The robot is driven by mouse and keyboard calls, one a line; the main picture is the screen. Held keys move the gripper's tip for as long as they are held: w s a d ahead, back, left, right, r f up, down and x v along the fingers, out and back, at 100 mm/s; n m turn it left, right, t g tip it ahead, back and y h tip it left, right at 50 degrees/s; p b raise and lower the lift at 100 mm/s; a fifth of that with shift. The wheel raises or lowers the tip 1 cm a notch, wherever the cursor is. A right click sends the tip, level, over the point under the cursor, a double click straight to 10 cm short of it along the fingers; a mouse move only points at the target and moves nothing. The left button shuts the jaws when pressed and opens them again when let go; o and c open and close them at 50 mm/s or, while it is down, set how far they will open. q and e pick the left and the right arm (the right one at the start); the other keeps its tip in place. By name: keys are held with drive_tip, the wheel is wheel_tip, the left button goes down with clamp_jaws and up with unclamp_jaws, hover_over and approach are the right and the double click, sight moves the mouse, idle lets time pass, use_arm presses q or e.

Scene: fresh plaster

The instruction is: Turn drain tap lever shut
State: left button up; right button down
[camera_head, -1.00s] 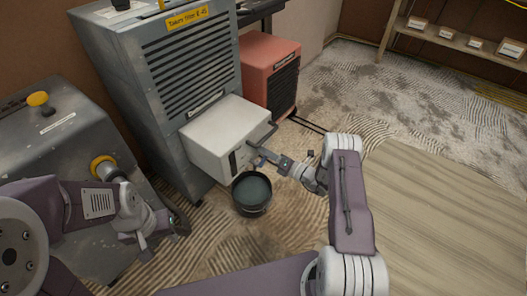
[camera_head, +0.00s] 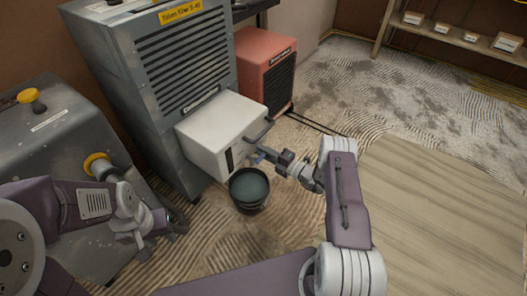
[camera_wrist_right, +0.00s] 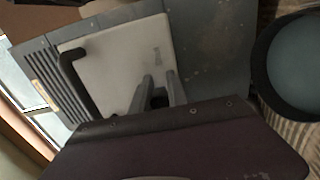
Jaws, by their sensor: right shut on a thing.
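The white tank box (camera_head: 222,130) sticks out from the front of the grey machine. The small drain tap lever (camera_head: 257,159) is at its lower front, a bluish bit beside my fingertips, mostly hidden. My right gripper (camera_head: 264,155) is shut on the lever. In the right wrist view my right gripper (camera_wrist_right: 158,88) has its fingers close together against the white box (camera_wrist_right: 115,65); the lever between them is hard to make out. My left gripper (camera_head: 172,220) hangs low at the left, away from the tap; its fingers are too small to judge.
A dark bucket (camera_head: 249,188) of grey-green liquid stands on the floor just below the tap; it also shows in the right wrist view (camera_wrist_right: 262,75). The box has a dark handle (camera_wrist_right: 70,62). A red unit (camera_head: 265,68) stands behind. Wooden flooring lies clear at right.

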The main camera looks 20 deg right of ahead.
idle(0.4)
drive_tip(key=c, duration=1.3)
unclamp_jaws()
drive_tip(key=shift+f, duration=0.1)
drive_tip(key=shift+s+d, duration=0.15)
drive_tip(key=shift+s, duration=0.05)
drive_tip(key=p+v, duration=0.4)
drive_tip(key=v, duration=0.4)
drive_tip(key=shift+s+d, duration=0.2)
drive_tip(key=shift+s, duration=0.05)
